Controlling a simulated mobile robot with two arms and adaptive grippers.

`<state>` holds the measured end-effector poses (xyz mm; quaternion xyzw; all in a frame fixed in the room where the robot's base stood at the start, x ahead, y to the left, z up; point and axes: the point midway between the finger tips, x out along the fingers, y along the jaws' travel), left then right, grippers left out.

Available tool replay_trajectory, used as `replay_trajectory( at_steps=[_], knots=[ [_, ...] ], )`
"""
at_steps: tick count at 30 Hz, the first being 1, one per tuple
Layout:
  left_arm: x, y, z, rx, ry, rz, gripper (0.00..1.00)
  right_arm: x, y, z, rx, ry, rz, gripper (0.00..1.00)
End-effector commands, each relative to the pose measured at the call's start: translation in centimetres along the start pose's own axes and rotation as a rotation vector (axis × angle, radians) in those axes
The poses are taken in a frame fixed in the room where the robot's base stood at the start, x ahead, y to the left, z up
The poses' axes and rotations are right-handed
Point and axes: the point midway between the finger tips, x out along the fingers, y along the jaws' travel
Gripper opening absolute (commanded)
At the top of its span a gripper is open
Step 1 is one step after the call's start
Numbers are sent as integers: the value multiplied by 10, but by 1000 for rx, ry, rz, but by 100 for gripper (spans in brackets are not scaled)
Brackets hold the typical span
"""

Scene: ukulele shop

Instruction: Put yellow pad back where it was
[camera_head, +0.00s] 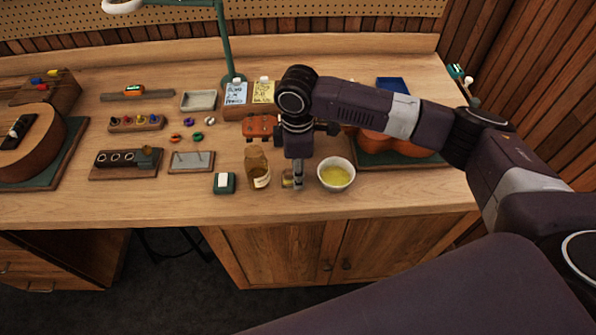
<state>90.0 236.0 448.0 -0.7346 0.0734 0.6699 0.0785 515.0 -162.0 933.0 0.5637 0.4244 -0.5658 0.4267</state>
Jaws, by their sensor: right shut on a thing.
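My right gripper (293,182) points down near the front of the workbench, between a brown glass bottle (257,169) and a white bowl (336,175) with yellow contents. It is shut on a small yellowish thing, which looks like the yellow pad (287,181). The fingers hide much of it, and I cannot tell whether it touches the bench. A yellow note sheet (262,91) stands beside a blue one (235,92) at the back. My left gripper is out of view.
A green block with a white top (224,183) is left of the bottle. My right arm covers part of an orange instrument (375,143). The bench's front strip is clear.

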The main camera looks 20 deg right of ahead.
Motion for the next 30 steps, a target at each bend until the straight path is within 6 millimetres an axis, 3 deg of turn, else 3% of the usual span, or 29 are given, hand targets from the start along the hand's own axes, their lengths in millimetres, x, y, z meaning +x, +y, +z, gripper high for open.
replay_trajectory(
  at_steps=[1,2,6,17,22,30],
  knots=[
    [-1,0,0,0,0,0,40,2,0,0,0,0,-2,4],
    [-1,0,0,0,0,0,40,2,0,0,0,0,-1,29],
    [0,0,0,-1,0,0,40,2,0,0,0,0,-1,44],
    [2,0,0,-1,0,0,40,-3,0,0,0,1,1,44],
    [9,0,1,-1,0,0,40,-28,1,-1,-1,3,4,44],
    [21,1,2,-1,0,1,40,-86,1,-1,0,2,2,44]
  ],
)
